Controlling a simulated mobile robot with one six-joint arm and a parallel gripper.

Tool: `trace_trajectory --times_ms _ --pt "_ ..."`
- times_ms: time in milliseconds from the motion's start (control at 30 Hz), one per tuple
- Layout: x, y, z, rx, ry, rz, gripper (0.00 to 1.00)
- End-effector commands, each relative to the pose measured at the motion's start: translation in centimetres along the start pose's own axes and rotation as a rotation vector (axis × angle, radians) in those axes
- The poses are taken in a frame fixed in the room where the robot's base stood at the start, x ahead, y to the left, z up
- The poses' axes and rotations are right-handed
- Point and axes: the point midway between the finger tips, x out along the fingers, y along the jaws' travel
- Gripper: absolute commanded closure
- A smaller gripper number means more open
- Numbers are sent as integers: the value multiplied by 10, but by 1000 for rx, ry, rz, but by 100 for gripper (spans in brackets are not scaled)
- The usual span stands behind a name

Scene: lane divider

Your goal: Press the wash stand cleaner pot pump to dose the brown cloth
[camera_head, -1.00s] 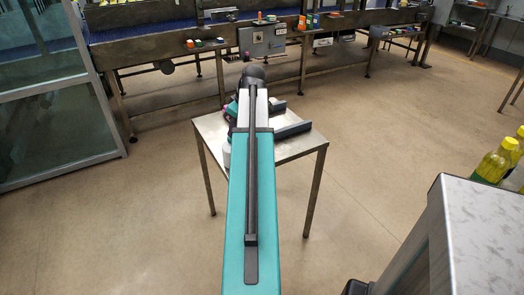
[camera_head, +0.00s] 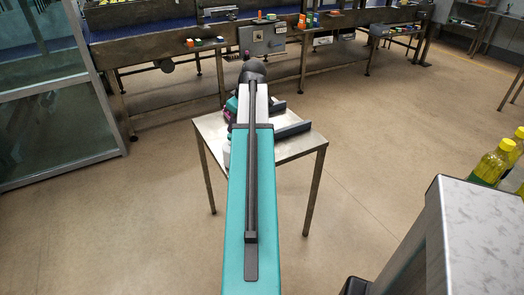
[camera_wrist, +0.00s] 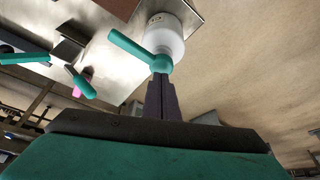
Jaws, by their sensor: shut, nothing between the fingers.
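The cleaner pot is white with a teal pump head and long spout. In the wrist view the white pot (camera_wrist: 166,36) stands on the steel table, and its teal pump head (camera_wrist: 160,62) is right at the tips of my gripper (camera_wrist: 160,78). The dark fingers are shut together with nothing between them; I cannot tell whether they touch the pump. In the head view my arm hides most of the pot (camera_head: 227,156) and the gripper.
The small steel table (camera_head: 308,147) carries dark bars (camera_head: 293,130). Other teal spouts (camera_wrist: 82,84) and something pink show in the wrist view. A counter with yellow-capped bottles (camera_head: 494,163) is at right, a conveyor bench (camera_head: 180,55) behind. Floor around the table is clear.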

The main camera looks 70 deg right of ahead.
Motion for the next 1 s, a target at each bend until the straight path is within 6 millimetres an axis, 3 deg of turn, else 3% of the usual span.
trace_trajectory --times_ms 367,1000 --pt "-3 0 -2 0 0 0 100" --pt "-41 0 -18 0 0 0 100"
